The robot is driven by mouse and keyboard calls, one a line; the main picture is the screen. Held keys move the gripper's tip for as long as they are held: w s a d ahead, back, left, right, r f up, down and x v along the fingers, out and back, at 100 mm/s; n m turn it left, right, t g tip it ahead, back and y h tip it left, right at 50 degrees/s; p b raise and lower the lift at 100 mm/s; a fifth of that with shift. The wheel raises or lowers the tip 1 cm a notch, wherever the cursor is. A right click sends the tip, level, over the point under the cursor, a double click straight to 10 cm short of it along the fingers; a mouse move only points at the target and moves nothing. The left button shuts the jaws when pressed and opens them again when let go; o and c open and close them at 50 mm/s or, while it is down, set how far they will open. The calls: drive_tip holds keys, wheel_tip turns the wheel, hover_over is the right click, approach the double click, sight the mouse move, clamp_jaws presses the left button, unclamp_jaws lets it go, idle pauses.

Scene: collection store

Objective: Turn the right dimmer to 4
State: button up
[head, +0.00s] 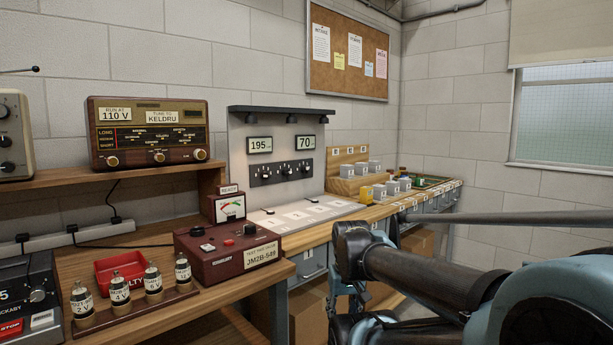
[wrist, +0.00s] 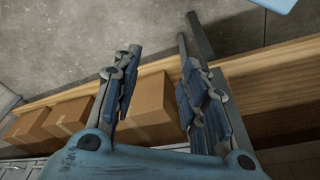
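A grey panel (head: 238,160) stands against the wall in the head view. It carries a black strip (head: 258,181) with several small dimmer knobs; the right dimmer (head: 305,168) is near the strip's right end. Its scale and setting are too small to read. Above the strip, one display (head: 260,145) reads 195 and another (head: 305,142) reads 70. My gripper (wrist: 162,62) is open and empty in the wrist view, its fingers apart over the floor and bench side. In the head view my arm is at lower right, away from the panel and lower than the dimmers.
White labelled plates (head: 297,215) lie before the panel under a dark lamp bar (head: 282,109). A red tester (head: 226,252) and labelled valves (head: 117,292) stand left on the bench. Cardboard boxes (wrist: 152,103) sit below.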

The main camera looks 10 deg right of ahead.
drive_tip(key=w+a+r+n+t+y, duration=0.1)
drive_tip(key=w+r+t, duration=0.1)
drive_tip(key=w+r, duration=0.65)
drive_tip(key=w+a+r+t+y, duration=0.1)
drive_tip(key=w+a+r+t, duration=0.3)
drive_tip(key=w, duration=0.7)
drive_tip(key=n+t+y, duration=0.6)
drive_tip(key=y, duration=0.3)
approach(306, 170)
drive_tip(key=x, duration=0.8)
drive_tip(key=shift+w+f, duration=0.25)
drive_tip(key=shift+w, duration=0.2)
drive_tip(key=shift+c, duration=0.2)
drive_tip(key=c, duration=1)
